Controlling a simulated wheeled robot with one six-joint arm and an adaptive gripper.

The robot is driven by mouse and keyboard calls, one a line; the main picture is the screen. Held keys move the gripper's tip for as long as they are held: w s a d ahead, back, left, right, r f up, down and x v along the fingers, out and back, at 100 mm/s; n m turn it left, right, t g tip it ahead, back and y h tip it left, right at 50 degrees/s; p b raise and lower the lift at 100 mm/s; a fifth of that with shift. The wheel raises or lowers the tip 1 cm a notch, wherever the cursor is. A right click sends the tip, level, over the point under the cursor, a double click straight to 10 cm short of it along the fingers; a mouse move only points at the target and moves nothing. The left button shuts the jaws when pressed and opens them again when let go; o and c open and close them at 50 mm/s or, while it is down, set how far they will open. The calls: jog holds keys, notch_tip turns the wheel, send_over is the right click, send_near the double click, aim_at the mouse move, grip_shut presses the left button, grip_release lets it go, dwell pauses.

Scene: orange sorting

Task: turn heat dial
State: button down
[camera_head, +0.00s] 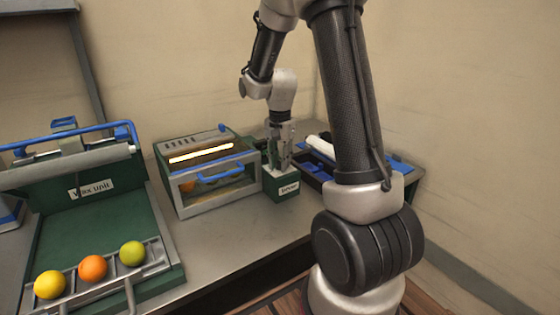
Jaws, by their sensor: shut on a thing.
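My gripper (284,164) points down onto the top of a small green control box (285,188) with a white label. Its fingers are closed at the box's pale top face. The heat dial itself is hidden by the fingers, so its angle cannot be seen. The box stands against the right side of a metal and green heater unit (174,196), which has a glowing bar (201,153) on top and a blue handle. Some orange fruit shows inside through its front window.
On the left, a green wax unit (105,222) holds a yellow fruit (50,285), an orange (93,267) and a green fruit (132,253) on a rack. A dark tray with blue parts (314,172) lies right of the control box. Bare bench (225,232) shows in front.

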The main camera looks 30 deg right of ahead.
jog(key=shift+m, duration=0.9)
jog(key=c, duration=1.2)
grip_release()
jog(key=shift+r, duration=0.1)
notch_tip(320, 180, up, 12)
jog(key=shift+f, duration=0.1)
